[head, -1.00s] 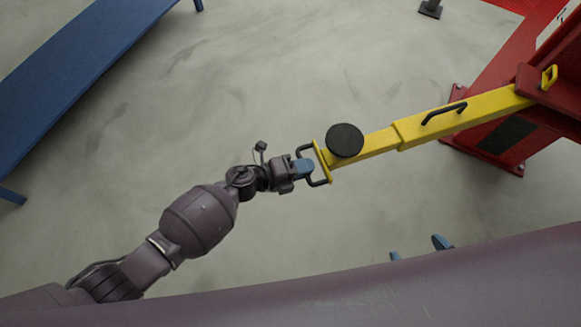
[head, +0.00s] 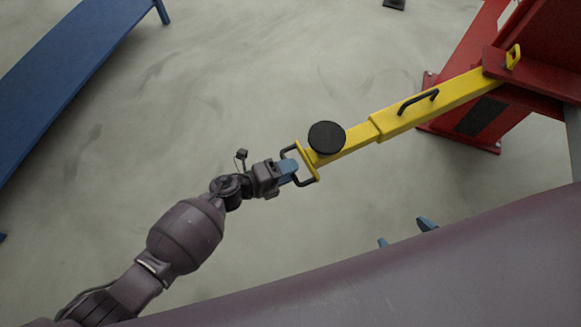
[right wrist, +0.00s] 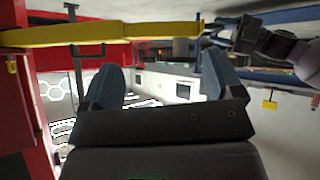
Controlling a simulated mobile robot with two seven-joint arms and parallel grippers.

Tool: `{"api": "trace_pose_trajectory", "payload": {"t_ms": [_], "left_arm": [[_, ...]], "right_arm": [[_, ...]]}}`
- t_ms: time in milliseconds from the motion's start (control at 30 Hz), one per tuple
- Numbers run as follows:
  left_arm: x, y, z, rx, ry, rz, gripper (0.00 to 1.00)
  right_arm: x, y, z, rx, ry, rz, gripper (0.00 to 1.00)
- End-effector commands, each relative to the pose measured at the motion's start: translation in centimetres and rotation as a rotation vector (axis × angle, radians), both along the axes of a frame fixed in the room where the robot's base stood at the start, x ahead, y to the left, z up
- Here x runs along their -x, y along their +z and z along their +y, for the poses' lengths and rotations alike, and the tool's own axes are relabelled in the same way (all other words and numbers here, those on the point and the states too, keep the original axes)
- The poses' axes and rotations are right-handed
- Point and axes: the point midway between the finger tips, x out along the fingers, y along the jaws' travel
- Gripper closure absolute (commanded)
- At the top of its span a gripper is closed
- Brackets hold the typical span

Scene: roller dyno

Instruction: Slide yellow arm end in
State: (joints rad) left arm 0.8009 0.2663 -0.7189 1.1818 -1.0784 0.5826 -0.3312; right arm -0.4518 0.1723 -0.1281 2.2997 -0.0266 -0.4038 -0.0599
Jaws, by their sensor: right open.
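The yellow telescoping arm (head: 405,118) extends from the red post at the right. Its thinner inner section (head: 352,145) sticks out of the thicker outer one and carries a round black pad (head: 326,137) near its free end. A black loop handle (head: 304,183) is on the yellow end plate. My left gripper (head: 290,168) has its blue fingers closed around the handle's outer bar. My right gripper (head: 402,233) is open and empty, mostly hidden behind my own body; its fingers show in the right wrist view (right wrist: 165,90), below the yellow arm (right wrist: 110,34).
The red post (head: 465,118) with its base plate stands at the right. A blue ramp (head: 70,65) lies at the upper left. The grey floor between ramp and yellow arm is clear.

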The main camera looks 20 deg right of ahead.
Motion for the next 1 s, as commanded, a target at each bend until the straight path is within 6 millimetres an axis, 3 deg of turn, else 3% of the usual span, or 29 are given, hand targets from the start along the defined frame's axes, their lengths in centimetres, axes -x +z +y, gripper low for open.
{"api": "trace_pose_trajectory", "payload": {"t_ms": [233,500,700,1000], "left_arm": [[0.5,1.3,4.2,-0.003,0.001,-0.008,0.61],[1.4,2.0,8.2,-0.002,0.002,-0.005,0.61],[1.7,2.2,9.4,-0.001,0.0,-0.003,0.61],[1.8,2.1,9.6,0.0,0.0,-0.001,0.61]], "right_arm": [[-0.3,0.8,-0.1,-0.014,-0.015,-0.007,0.14],[0.6,0.2,-0.4,-0.025,-0.034,0.02,0.14],[1.1,0.0,-0.6,-0.028,-0.041,0.032,0.14],[1.4,-0.2,-0.6,-0.027,-0.043,0.041,0.14]]}}
